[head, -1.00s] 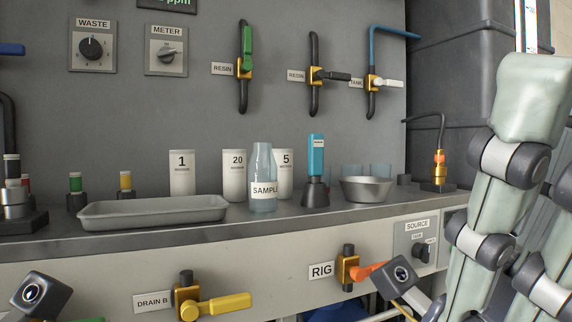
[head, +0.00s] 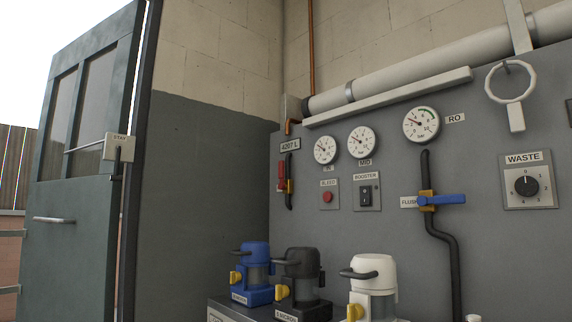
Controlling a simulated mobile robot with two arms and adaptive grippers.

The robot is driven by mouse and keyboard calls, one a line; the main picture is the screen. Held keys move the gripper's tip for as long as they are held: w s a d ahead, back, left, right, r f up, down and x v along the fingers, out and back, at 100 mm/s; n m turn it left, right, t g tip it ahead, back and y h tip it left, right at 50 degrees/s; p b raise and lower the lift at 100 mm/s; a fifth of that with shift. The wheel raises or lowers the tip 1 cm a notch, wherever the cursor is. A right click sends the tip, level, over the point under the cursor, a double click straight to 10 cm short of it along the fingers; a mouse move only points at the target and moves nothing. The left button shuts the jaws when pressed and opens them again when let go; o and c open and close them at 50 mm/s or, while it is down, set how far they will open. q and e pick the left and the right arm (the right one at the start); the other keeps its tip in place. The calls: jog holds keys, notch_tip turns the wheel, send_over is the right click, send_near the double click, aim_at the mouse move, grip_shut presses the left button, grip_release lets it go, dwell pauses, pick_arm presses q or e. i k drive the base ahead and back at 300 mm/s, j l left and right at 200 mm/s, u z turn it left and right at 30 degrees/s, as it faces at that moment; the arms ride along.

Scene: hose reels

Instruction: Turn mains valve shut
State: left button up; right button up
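A small valve with a red handle (head: 281,177) sits on a short dark vertical pipe (head: 289,163) at the left end of the grey panel in the head view. Its handle appears upright, in line with the pipe. No readable label marks it as the mains valve. A counter reading 4207 L (head: 290,145) is just above it. A copper pipe (head: 312,50) comes down the wall above this corner. Neither of my grippers is in view.
Three filter housings, blue (head: 256,265), black (head: 302,275) and white (head: 374,280), stand on the counter below. A blue-handled FLUSH valve (head: 442,200), gauges (head: 421,124), a BOOSTER switch (head: 366,192) and a WASTE dial (head: 527,186) are on the panel. A dark green door (head: 75,200) stands at left.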

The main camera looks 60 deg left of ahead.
aim_at(281, 186)
jog(key=u, duration=1.4)
